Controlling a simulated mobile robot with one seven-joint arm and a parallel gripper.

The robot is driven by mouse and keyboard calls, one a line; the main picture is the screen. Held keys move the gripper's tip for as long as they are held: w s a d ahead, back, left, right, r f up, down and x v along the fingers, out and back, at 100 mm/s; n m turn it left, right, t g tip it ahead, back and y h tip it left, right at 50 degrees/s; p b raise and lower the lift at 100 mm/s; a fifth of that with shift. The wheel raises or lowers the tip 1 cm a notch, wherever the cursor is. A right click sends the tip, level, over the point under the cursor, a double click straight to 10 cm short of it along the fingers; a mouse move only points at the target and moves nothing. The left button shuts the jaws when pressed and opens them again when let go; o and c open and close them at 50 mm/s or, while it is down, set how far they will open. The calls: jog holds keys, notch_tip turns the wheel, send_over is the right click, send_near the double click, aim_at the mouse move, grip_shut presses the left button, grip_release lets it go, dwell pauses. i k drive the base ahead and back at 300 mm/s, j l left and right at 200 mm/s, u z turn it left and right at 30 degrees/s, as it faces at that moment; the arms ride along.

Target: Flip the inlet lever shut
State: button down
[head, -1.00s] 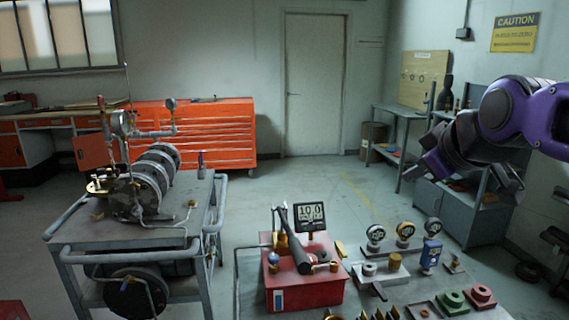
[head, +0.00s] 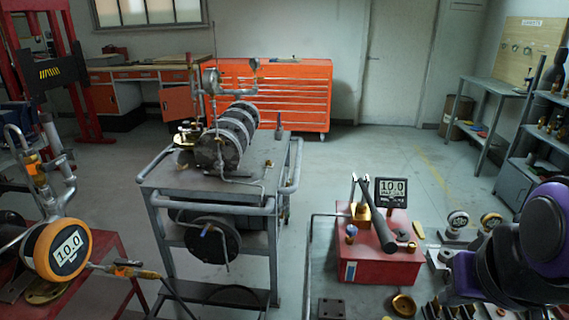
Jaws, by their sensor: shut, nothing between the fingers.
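I cannot tell for sure which part is the inlet lever. A small orange lever-like handle (head: 128,263) sits on the brass fitting line right of the orange-rimmed gauge (head: 68,250), which reads 10.0, at the left. Another orange-handled fitting (head: 40,175) stands above that gauge. A small blue handle (head: 207,230) shows on the round flange under the grey cart. My gripper (head: 455,285), purple and black, is at the lower right over the small parts, far from all these handles. It is shut and empty; its fingertips are only partly clear.
The grey cart (head: 160,185) carries a flanged valve assembly (head: 222,145). Right of it is a red hand-pump box (head: 375,262) with a black lever (head: 376,215) and a 10.0 display (head: 392,191). Open floor lies behind, before the orange tool cabinet (head: 270,90).

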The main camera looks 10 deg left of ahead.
aim_at(119, 262)
jog(key=k+j+u, duration=0.1)
jog(key=k+u, duration=0.15)
jog(key=k, duration=0.3)
jog(key=u, duration=1.3)
jog(key=i+u, duration=0.2)
jog(key=i, duration=0.6)
jog(key=i+j+u, duration=0.1)
jog(key=i+j, duration=0.15)
jog(key=i+j+u, duration=0.1)
jog(key=i, duration=0.4)
jog(key=k+j+z, duration=0.1)
jog(key=j, duration=0.35)
jog(key=k+j+z, duration=0.1)
jog(key=j, duration=0.35)
jog(key=k+j+z, duration=0.1)
jog(key=j, duration=0.3)
jog(key=k+j+z, duration=0.1)
jog(key=j, duration=0.3)
jog(key=k, duration=0.1)
